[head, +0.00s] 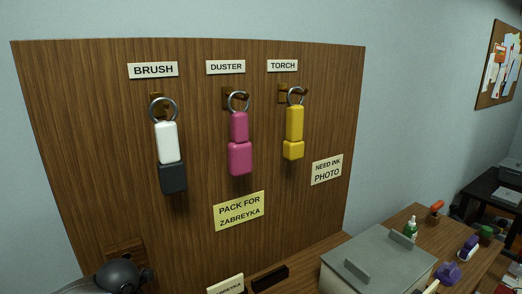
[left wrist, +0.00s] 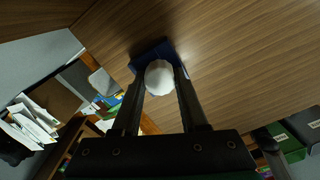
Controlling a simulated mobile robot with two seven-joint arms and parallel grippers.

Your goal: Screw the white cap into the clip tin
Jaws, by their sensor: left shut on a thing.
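In the left wrist view a white, round, faceted cap (left wrist: 159,78) sits between the fingertips of my left gripper (left wrist: 160,82), which is shut on it. Right behind the cap is a dark blue object (left wrist: 150,52), probably the clip tin, mostly covered by the cap and fingers. I cannot tell whether the cap touches it or is seated in it. In the head view neither cap nor tin can be made out. My right gripper is in neither view.
A wooden board (head: 80,130) carries hanging brush (head: 167,145), duster (head: 239,145) and torch (head: 294,125). A black block (head: 270,278) lies nearer the board.

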